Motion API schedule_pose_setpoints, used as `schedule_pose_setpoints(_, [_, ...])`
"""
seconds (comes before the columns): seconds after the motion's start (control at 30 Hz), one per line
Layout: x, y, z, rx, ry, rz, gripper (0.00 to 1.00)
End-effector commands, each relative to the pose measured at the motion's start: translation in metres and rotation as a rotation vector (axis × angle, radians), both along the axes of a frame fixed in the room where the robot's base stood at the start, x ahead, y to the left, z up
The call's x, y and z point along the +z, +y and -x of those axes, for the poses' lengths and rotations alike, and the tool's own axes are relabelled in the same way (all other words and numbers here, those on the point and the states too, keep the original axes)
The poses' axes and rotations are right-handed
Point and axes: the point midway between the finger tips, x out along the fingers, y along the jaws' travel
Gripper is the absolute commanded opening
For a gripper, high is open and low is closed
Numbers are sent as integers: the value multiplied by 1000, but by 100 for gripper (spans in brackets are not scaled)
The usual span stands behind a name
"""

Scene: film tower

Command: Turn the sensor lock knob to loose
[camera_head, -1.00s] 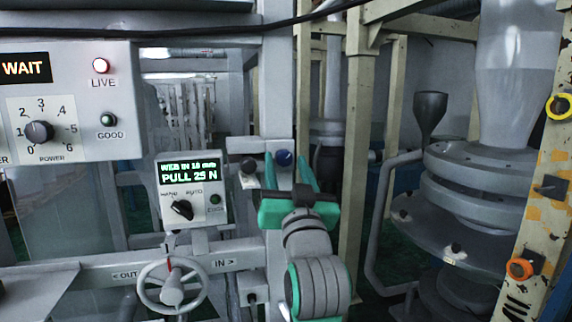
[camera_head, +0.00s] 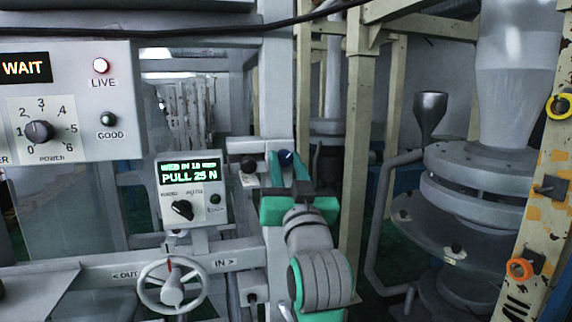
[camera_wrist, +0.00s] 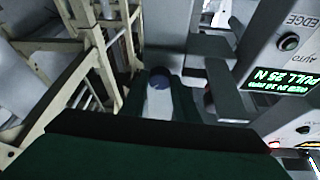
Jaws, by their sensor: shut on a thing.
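A small round blue knob (camera_head: 286,157) sits on the grey bracket beside the upright post, and I take it as the sensor lock knob. It also shows in the wrist view (camera_wrist: 159,80). My gripper (camera_head: 287,163), with green fingers, is shut on the blue knob, one finger on each side. In the wrist view the fingers (camera_wrist: 160,92) flank the knob. Any loose or locked marking on the knob is hidden or too small to read.
A dark round knob (camera_head: 248,164) stands close left of my gripper. The small display box (camera_head: 189,191) reads PULL 25 N. A handwheel (camera_head: 171,285) is below it. A beige post (camera_head: 356,150) stands to the right, with the large grey tower machine (camera_head: 470,190) beyond.

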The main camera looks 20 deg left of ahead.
Motion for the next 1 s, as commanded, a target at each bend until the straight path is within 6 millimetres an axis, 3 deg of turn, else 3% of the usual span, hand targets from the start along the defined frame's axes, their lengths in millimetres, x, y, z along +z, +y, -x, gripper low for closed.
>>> schedule_pose_setpoints(1.0, [2,-7,-4,-5,-494,734,5])
